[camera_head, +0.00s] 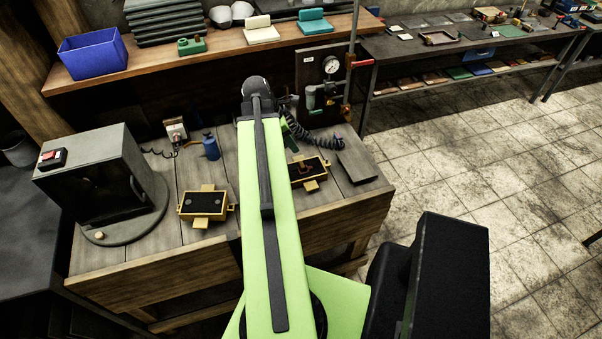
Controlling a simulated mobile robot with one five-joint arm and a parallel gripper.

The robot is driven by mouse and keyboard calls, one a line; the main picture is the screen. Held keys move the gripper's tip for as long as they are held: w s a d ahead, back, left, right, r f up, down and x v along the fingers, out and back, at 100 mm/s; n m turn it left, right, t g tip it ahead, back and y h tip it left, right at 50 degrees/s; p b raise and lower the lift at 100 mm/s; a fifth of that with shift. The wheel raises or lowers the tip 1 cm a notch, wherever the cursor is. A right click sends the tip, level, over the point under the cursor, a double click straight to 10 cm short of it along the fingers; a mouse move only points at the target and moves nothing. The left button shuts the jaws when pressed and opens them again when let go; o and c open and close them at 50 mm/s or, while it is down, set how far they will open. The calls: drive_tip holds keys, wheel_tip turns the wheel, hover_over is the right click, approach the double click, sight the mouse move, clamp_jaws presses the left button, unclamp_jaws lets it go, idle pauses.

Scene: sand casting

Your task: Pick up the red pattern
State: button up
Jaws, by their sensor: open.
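A small dark-red piece, seemingly the red pattern (304,170), lies in the dark sand of the right yellow moulding flask (322,181) on the wooden bench. Its outline is too small to tell clearly. My green arm rises through the middle of the view, just left of this flask, and partly covers its left side. My gripper's fingers do not show; they are hidden behind my arm or out of sight.
A second yellow flask (203,217) with dark sand sits on the bench left of my arm. A grey oven-like box (95,180) stands at far left, near a blue bottle (210,146). A shelf (220,58) runs behind. Tiled floor at right is open.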

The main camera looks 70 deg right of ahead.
sight(302, 164)
drive_tip(key=b+x, duration=0.2)
drive_tip(key=x, duration=0.1)
drive_tip(key=b+x, duration=0.3)
drive_tip(key=x, duration=0.1)
drive_tip(key=b+x, duration=0.3)
drive_tip(key=shift+w+a+f, duration=0.1)
drive_tip(key=shift+w+f, duration=0.15)
drive_tip(key=shift+r, duration=0.1)
drive_tip(key=b+x, duration=0.5)
drive_tip(key=shift+w+a+f, duration=0.25)
drive_tip(key=shift+a+f, duration=0.1)
drive_tip(key=shift+s, duration=0.1)
drive_tip(key=shift+r, duration=0.15)
drive_tip(key=c, duration=0.8)
